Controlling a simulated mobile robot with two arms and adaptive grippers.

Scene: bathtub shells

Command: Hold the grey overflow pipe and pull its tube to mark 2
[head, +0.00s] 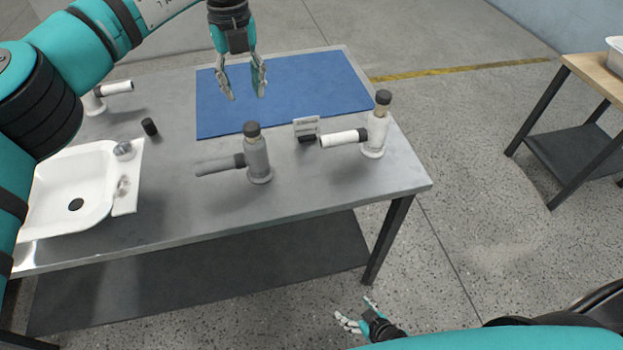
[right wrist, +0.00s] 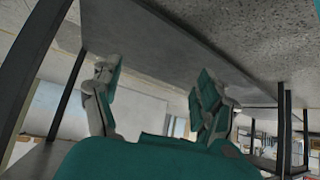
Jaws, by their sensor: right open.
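The grey overflow pipe (head: 257,160) stands upright on the metal table, with a dark cap on top. Its side tube (head: 215,166) points left, with a black collar where it joins the body. No mark on the tube is readable. My left gripper (head: 244,92) hangs above the blue mat, behind the grey pipe and apart from it; its fingers are spread with nothing between them. My right gripper (head: 356,310) is low in front of the table, below its top, open and empty. Its spread fingers also show in the right wrist view (right wrist: 158,98).
A white pipe (head: 375,130) with a side tube stands to the right, beside a small label stand (head: 306,127). A white basin (head: 50,190), a black cap (head: 150,127) and another white pipe (head: 95,103) are left. The blue mat (head: 310,90) is bare.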

